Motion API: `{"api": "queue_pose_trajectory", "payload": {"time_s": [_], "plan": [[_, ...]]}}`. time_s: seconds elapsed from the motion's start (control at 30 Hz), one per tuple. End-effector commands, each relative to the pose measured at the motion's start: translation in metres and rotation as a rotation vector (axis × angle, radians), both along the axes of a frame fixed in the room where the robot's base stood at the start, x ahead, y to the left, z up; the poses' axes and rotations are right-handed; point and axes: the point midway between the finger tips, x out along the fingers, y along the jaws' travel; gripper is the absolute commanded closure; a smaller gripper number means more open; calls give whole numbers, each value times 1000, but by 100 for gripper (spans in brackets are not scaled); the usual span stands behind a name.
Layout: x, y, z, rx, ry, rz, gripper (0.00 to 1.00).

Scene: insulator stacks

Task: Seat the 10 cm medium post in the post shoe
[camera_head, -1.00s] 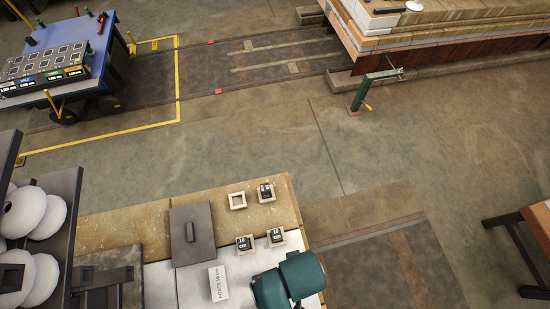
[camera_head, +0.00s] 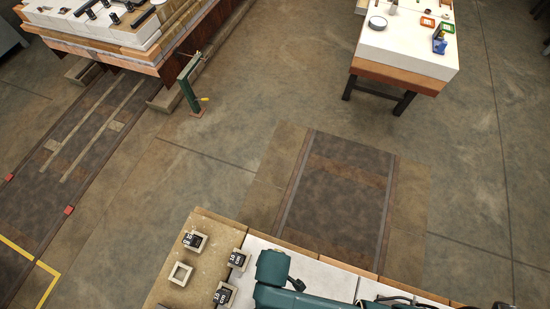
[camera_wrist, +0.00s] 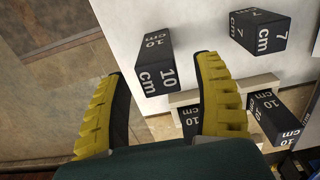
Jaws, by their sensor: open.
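My gripper (camera_wrist: 160,75) is open, with its two yellow ribbed fingers apart in the wrist view. A dark post marked 10 cm (camera_wrist: 155,68) shows beyond and between the fingertips, with no visible grip on it. A second 10 cm post (camera_wrist: 276,118) is at right, and a dark post partly hidden by the right finger (camera_wrist: 189,124) is lower. I cannot tell which is the medium one. In the head view, one square pale frame (camera_head: 181,274) is empty, perhaps the post shoe. Dark labelled posts sit in similar frames: one (camera_head: 193,240), another (camera_head: 238,259) and a third (camera_head: 224,294).
A 7 cm post (camera_wrist: 260,36) stands at the upper right of the wrist view. My teal arm crosses the bench's white top (camera_head: 335,281). A white-topped table (camera_head: 410,50) with small items is at far right. A green stand (camera_head: 190,90) is at upper left; open floor lies between.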

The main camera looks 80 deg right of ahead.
Motion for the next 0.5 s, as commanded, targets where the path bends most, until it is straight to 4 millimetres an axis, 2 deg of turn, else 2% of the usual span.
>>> {"api": "queue_pose_trajectory", "payload": {"time_s": [0.1, 0.2, 0.43, 0.47, 0.5], "plan": [[-5, 1, -25, 0, 3, 0, 33], [-5, 1, -36, 0, 2, 0, 33], [-5, 1, -37, 0, 1, 0, 33], [-5, 1, -37, 0, 1, 0, 34], [-5, 1, -37, 0, 1, 0, 42]]}}
